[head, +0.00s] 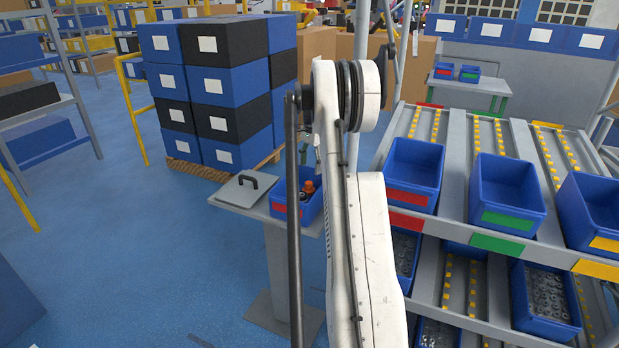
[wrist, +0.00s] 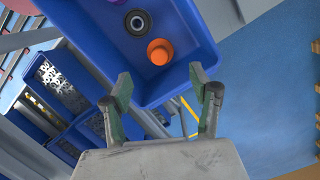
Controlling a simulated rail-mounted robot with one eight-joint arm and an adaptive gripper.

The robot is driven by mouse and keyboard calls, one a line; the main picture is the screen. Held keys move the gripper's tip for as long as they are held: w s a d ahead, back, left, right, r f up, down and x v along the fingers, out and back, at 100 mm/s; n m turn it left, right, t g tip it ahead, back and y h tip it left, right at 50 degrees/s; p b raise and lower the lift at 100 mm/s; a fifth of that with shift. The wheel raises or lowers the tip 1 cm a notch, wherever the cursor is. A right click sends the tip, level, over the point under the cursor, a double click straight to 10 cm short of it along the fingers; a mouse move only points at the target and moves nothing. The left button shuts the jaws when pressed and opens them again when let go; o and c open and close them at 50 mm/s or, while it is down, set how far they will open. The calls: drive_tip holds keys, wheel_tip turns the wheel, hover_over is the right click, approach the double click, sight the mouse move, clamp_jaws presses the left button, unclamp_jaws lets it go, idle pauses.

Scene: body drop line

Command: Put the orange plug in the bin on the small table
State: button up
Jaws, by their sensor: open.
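The orange plug (wrist: 160,51) lies inside a blue bin (wrist: 207,35) in the wrist view, beside a dark ring-shaped part (wrist: 138,22). In the head view the plug (head: 309,187) shows in a blue bin with a red label (head: 278,208), on a small pedestal table (head: 240,192). My gripper (wrist: 160,78) is open and empty, its fingers pointing toward the bin on either side of the plug in the picture. A gap to the plug seems to remain, but its depth is unclear. My arm hides part of the bin in the head view.
A sloped rack at right holds blue bins with red, green (head: 506,193) and yellow labels. A grey table (head: 470,84) at the back holds two small bins. Stacked boxes (head: 235,73) stand behind.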

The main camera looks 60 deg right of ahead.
drive_tip(key=shift+d+r, duration=0.1)
drive_tip(key=shift+r, duration=1.7)
drive_tip(key=w+a+r+n+t+h, duration=0.1)
drive_tip(key=a+r+n, duration=0.3)
drive_tip(key=a, duration=0.7)
drive_tip(key=w+a+r+n, duration=0.1)
drive_tip(key=a+r+n, duration=0.1)
drive_tip(key=a+r, duration=0.7)
drive_tip(key=w+a+r+n+t+h, duration=0.1)
drive_tip(key=w+a+r+n, duration=0.15)
drive_tip(key=a, duration=1.05)
drive_tip(key=s+a+n+t, duration=0.1)
drive_tip(key=s+a+n, duration=0.2)
drive_tip(key=s+a, duration=0.35)
drive_tip(key=s+a+n+t, duration=0.1)
drive_tip(key=s+a+n, duration=0.25)
drive_tip(key=a, duration=0.65)
drive_tip(key=s+a+n+t, duration=0.25)
drive_tip(key=s+a, duration=0.25)
drive_tip(key=a, duration=0.3)
drive_tip(key=s+a+f+n+y, duration=0.1)
drive_tip(key=s+a+f+n, duration=0.3)
drive_tip(key=s, duration=0.3)
drive_tip(key=shift+a+f, duration=0.65)
drive_tip(key=shift+a, duration=0.2)
